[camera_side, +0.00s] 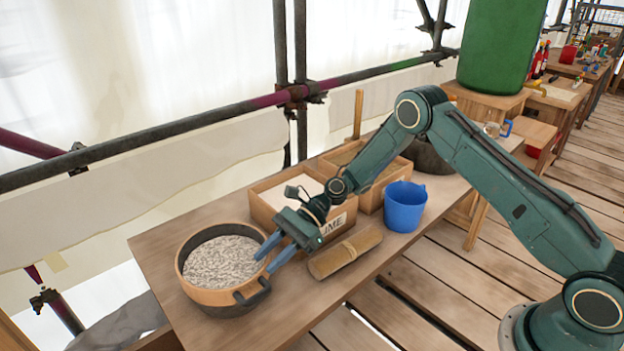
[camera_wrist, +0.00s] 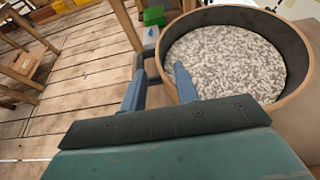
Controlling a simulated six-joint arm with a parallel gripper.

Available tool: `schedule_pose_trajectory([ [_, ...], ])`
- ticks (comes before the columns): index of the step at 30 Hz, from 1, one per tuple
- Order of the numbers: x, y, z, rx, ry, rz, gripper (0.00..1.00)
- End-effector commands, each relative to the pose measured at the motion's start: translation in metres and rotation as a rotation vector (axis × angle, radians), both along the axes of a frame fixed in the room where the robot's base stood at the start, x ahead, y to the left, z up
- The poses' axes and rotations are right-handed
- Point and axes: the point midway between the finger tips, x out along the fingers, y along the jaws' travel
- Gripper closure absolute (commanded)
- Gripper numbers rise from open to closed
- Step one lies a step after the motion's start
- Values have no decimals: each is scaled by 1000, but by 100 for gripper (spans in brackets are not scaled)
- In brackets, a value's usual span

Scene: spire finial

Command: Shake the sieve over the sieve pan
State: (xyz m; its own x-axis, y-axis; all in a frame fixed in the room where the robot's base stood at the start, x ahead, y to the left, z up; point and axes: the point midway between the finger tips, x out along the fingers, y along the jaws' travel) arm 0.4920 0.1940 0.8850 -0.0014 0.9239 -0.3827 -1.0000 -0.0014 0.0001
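The sieve (camera_side: 205,295) is a round tan wooden ring full of grey-white grains, at the left end of the bench in the side view. A dark loop handle (camera_side: 252,291) juts from its near right side. A darker band under the ring looks like the sieve pan (camera_side: 228,311); most of it is hidden. My gripper (camera_side: 266,261) is at the sieve's right rim, with its blue fingers apart and nothing visibly clamped. In the wrist view, the sieve (camera_wrist: 302,88) is at upper right. One fingertip overlaps the grains, the other lies left of the rim near the handle; contact is unclear.
A scaffold pipe (camera_side: 200,125) runs behind the bench. Bare bench top (camera_side: 150,240) shows left of the sieve.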

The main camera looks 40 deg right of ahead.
Motion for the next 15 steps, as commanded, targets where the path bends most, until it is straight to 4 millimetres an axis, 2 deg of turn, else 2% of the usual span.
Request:
schedule_pose_trajectory([
  [6,0,28,-12,0,0,2,69],
  [15,0,49,-21,-1,0,0,69],
])
